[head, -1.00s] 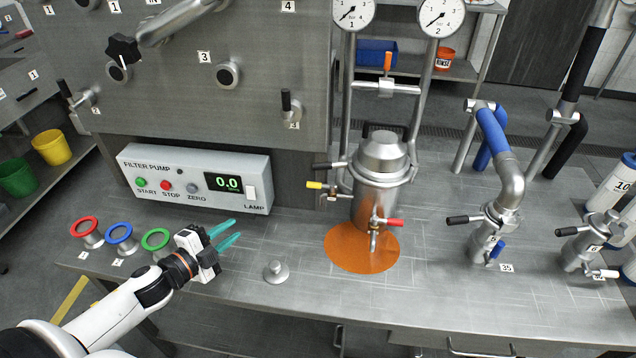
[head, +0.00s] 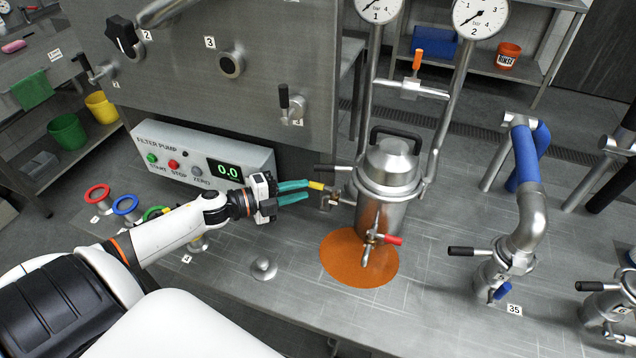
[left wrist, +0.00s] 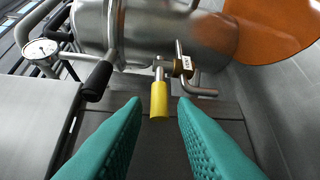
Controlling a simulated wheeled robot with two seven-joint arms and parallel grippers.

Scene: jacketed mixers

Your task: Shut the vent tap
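A small tap with a yellow handle (head: 316,185) sits on the left side of the steel filter vessel (head: 388,175). In the left wrist view the handle lies between the two fingertips (left wrist: 159,107), with a gap on each side. My right gripper is out of view.
A black-handled lever (head: 330,168) is just above the yellow handle; a red-handled tap (head: 388,239) is at the vessel's front, over an orange mat (head: 340,262). The filter pump box (head: 205,165) stands left, behind my gripper. The bench front is mostly clear.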

